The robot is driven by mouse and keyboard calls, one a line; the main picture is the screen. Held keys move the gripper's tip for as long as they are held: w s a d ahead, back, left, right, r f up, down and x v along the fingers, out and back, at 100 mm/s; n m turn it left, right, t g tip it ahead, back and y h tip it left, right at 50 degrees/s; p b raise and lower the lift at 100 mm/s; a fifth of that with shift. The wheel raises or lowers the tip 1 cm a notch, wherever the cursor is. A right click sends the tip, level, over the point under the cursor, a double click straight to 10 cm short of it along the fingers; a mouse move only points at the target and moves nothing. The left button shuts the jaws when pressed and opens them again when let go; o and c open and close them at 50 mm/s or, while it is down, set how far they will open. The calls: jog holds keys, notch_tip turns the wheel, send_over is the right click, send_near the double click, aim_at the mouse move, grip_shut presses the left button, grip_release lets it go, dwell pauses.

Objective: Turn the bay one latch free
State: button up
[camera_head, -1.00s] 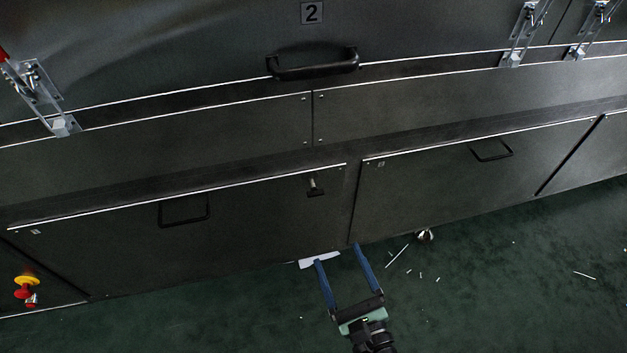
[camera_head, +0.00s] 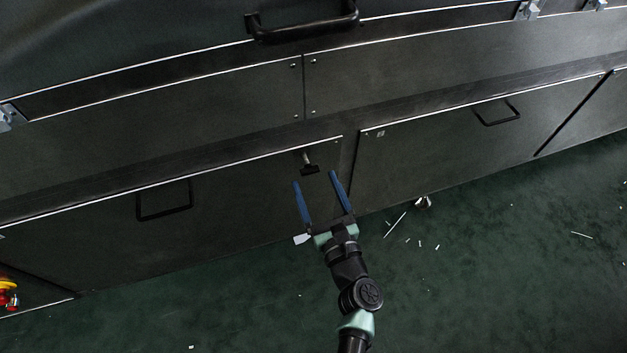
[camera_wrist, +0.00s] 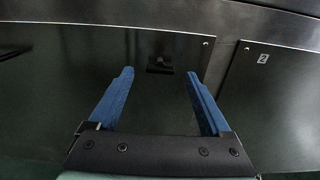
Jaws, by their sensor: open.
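The bay one latch (camera_head: 309,165) is a small dark T-shaped handle on a short metal stem. It sits near the upper right corner of the left lower panel (camera_head: 235,197), with its crossbar about level. My gripper (camera_head: 316,178) is open and empty, its blue fingers pointing up toward the latch. In the head view the fingertips lie just below and to either side of the latch. In the wrist view the latch (camera_wrist: 160,66) shows beyond the gap between the fingertips (camera_wrist: 158,72). The latch and fingers look apart.
A black handle (camera_head: 165,213) is on the same panel. The panel marked 2 (camera_head: 450,150) is at right with its own handle (camera_head: 497,122). A large handle (camera_head: 303,33) is above. A red and yellow knob (camera_head: 8,293) is at lower left. Small scraps lie on the green floor.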

jog(key=shift+x, duration=1.15)
grip_shut()
